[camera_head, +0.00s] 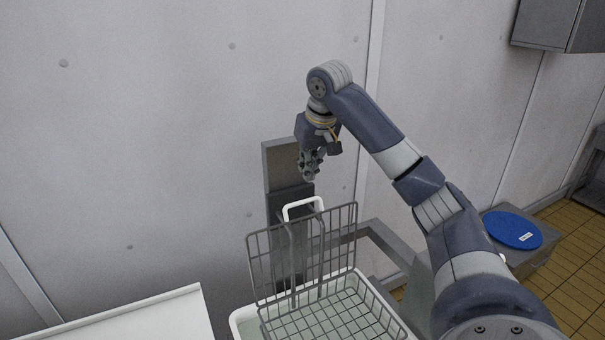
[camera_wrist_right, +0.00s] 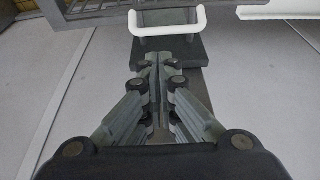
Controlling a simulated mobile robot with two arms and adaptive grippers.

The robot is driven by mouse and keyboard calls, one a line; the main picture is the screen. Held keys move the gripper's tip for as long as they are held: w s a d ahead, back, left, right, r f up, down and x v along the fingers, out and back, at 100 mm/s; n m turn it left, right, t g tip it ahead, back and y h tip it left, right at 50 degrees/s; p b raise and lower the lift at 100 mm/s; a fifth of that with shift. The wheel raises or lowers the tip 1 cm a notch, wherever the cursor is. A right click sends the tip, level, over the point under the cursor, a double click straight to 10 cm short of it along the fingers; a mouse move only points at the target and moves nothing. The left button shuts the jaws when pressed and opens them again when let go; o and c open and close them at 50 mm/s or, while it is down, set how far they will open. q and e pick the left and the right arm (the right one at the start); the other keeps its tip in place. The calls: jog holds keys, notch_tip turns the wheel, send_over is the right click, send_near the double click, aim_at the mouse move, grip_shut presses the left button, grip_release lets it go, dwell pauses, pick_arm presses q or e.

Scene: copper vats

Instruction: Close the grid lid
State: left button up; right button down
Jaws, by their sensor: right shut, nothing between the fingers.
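The grid lid (camera_head: 333,235) is a grey wire grid that stands raised, roughly upright, at the back of a white basin (camera_head: 240,316). A second wire grid (camera_head: 345,320) lies flat across the basin's opening. A white handle (camera_head: 303,203) rises behind the lid's top edge; it also shows in the right wrist view (camera_wrist_right: 167,30). My right gripper (camera_head: 309,178) is shut and empty, pointing down above and behind the lid, near the white handle. In the right wrist view its fingers (camera_wrist_right: 160,62) are together just short of the handle. My left gripper is not in view.
A grey metal post (camera_head: 280,165) stands against the wall behind the lid. A white table top (camera_head: 150,320) is at the lower left. A blue round lid (camera_head: 512,230) sits on a grey box at the right. The wall is close behind my right arm.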

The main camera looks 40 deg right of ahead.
jog(key=p+x, duration=0.2)
jog(key=x, duration=0.6)
jog(key=shift+s+f+p, duration=0.1)
jog(key=shift+f+p, duration=0.05)
jog(key=shift+p, duration=0.15)
